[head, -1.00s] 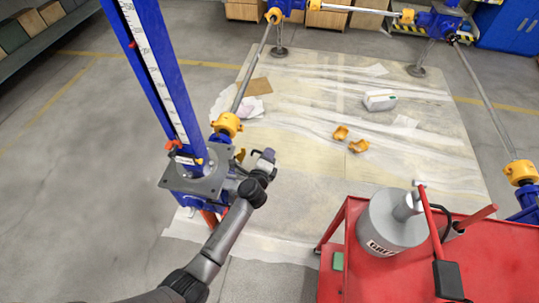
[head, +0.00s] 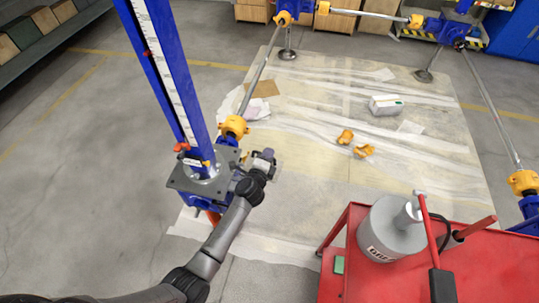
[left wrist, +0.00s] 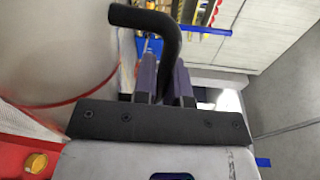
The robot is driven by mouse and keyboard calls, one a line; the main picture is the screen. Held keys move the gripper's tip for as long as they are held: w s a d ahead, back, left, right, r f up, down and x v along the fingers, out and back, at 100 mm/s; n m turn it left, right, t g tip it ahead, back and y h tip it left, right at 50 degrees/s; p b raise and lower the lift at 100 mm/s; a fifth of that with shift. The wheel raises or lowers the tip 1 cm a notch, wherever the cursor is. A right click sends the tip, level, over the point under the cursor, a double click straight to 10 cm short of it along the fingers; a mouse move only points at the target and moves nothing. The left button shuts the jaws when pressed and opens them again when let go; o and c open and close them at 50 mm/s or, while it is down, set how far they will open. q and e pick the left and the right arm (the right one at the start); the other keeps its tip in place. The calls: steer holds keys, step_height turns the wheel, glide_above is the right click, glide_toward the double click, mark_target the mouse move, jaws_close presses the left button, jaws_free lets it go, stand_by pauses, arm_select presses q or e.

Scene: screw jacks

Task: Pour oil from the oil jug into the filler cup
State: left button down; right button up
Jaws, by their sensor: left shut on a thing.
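My left gripper (head: 264,160) is beside the blue screw jack (head: 165,70), just right of its grey plate (head: 205,182). In the left wrist view its dark fingers (left wrist: 165,75) are shut on a black bent bar (left wrist: 150,20), which looks like a handle; I cannot tell whether it belongs to the oil jug. A large pale rounded body (left wrist: 60,45) with a red line fills the left of that view. A brass round part (left wrist: 36,163) sits on a red surface at its lower left. I cannot make out the filler cup for certain. My right gripper is not in view.
A red cart (head: 480,275) at lower right bears a grey labelled can (head: 385,235). Yellow pieces (head: 346,137) and a white box (head: 385,105) lie on the sheet-covered floor. Yellow couplings and shafts (head: 261,75) link the jacks. The floor at left is clear.

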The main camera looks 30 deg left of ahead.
arm_select(q)
steer(key=shift+s+a+r+n+p, duration=0.1)
steer(key=shift+a+r+n+p, duration=0.45)
steer(key=shift+p, duration=0.15)
steer(key=shift+f, duration=0.1)
